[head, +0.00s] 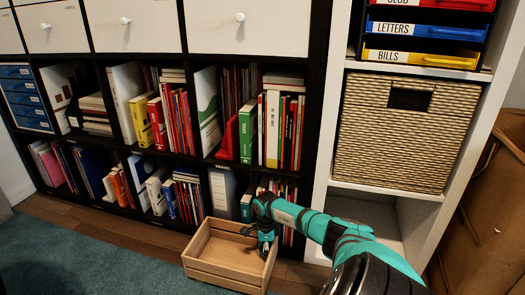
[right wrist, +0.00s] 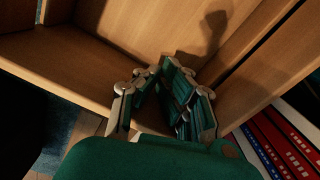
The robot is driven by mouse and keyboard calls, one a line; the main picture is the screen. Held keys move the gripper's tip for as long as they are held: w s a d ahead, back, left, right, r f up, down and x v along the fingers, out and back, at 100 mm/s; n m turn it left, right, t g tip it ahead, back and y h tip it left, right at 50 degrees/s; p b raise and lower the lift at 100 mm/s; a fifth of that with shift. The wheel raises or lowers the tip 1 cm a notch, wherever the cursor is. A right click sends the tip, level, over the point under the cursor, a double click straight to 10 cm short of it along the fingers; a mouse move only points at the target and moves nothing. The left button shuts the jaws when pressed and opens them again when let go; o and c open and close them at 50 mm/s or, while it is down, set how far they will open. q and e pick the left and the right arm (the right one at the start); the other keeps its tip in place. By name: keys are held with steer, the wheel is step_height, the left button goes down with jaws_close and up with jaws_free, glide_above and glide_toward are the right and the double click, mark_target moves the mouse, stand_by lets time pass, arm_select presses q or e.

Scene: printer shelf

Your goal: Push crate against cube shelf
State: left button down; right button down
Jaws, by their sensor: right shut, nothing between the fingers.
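The crate (head: 222,274), an open box of light slatted wood, stands on the floor in front of the black cube shelf (head: 317,112). Its far side is close to the shelf's lower edge; I cannot tell whether they touch. My right gripper (head: 266,246) reaches down at the crate's right end. In the right wrist view my right gripper (right wrist: 172,92) is shut and empty, with its fingers down among the crate's wooden walls (right wrist: 70,62). Contact with a wall is unclear. The arm hides part of the crate's right end. My left gripper is not in view.
Books and binders (head: 248,130) fill the cube shelf, some low down just behind the crate. A white shelf (head: 420,190) with a woven basket (head: 385,145) stands to the right. A teal rug (head: 90,255) covers the floor left of the crate.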

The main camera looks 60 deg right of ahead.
step_height(320, 180, up, 11)
stand_by(0.3)
